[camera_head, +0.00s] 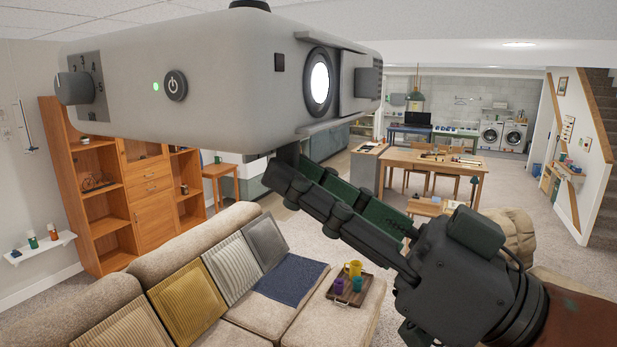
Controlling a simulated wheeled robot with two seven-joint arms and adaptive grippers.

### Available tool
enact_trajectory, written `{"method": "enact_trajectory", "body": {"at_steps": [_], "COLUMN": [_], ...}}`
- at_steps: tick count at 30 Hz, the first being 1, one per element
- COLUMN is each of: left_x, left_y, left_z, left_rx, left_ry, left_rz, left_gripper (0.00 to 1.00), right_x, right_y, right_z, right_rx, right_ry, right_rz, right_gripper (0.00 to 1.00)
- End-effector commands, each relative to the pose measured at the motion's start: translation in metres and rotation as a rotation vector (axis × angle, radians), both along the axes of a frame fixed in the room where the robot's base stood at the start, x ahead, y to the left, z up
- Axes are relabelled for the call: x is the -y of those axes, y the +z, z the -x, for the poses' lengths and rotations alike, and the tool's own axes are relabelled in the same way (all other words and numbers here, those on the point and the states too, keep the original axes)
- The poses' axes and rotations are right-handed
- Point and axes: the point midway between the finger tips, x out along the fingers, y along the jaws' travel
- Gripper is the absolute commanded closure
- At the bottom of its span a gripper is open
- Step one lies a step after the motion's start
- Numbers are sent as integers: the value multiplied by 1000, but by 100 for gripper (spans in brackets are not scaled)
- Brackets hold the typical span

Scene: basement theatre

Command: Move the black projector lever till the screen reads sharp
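The grey projector (215,70) fills the upper left, close to me. Its round lens (319,84) glows white, and a green light shows beside its power button (175,86). The black lever (288,153) sticks down from under the lens end. The lever's lower end goes down between the fingertips and is hidden by the near finger. The fingers look shut on it. The screen is out of view.
A beige sofa (215,237) with cushions stands below, with a small tray (345,292) of cups on it. An orange shelf unit (148,215) stands at the left wall. A wooden table (432,162) stands farther back. The air around the projector's underside looks clear apart from my gripper.

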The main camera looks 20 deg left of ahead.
Motion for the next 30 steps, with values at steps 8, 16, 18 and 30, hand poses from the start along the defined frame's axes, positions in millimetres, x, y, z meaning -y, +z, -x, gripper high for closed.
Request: {"method": "enact_trajectory", "body": {"at_steps": [8,16,18,30], "left_x": [0,0,0,0], "left_y": [0,0,0,0], "left_z": [0,0,0,0], "left_rx": [-1,-1,-1,-1], "left_ry": [0,0,0,0], "left_rz": [0,0,0,0], "left_gripper": [84,100,100,100], "right_x": [-6,-7,-7,-3], "right_y": [-1,-1,-1,0], "right_z": [0,0,0,1], "right_rx": [-1,0,0,0], "right_ry": [-3,-2,-2,-2], "right_rz": [-6,-7,-7,-3], "right_gripper": [62,62,62,62]}}
